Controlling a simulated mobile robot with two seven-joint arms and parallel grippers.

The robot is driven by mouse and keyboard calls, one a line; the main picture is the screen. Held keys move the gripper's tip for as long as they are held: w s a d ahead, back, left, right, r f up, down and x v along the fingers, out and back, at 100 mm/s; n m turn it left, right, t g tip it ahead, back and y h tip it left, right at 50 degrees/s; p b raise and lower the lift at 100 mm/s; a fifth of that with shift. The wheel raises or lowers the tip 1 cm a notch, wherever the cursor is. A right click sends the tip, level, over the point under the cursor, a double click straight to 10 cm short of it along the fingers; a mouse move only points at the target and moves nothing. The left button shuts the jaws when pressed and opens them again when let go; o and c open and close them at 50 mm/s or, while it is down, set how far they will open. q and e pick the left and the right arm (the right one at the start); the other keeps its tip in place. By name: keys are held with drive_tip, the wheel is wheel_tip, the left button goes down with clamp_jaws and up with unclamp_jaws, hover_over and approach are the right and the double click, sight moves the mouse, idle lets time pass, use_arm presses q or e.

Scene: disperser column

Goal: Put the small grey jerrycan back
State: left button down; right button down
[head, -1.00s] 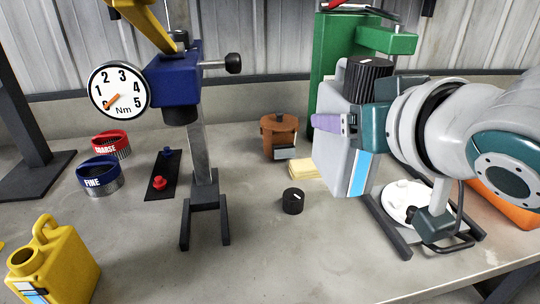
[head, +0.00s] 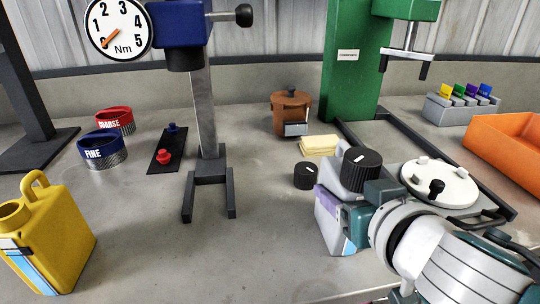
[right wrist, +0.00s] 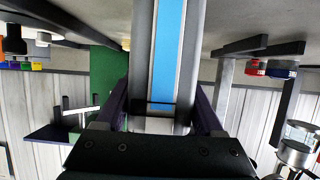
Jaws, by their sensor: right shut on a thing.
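The small grey jerrycan (head: 333,228) has a black ribbed cap (head: 362,168) on top and a blue and white label low on its side. It stands roughly upright at the near right of the bench in the head view. My right gripper (head: 345,208) is shut on it, with purple fingers at its sides. In the right wrist view the jerrycan's grey body and blue stripe (right wrist: 165,60) lie between the fingers (right wrist: 162,112). I cannot tell whether its base touches the bench. My left gripper is not in view.
A yellow jerrycan (head: 58,240) stands at the near left. A small black cap (head: 305,175), a yellow pad (head: 320,145) and a brown pot (head: 291,115) lie behind the grey one. A white lid (head: 440,183) and an orange tray (head: 510,145) are right. The front middle is bare.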

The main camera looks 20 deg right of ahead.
drive_tip(key=shift+f, duration=0.1)
unclamp_jaws()
idle(0.3)
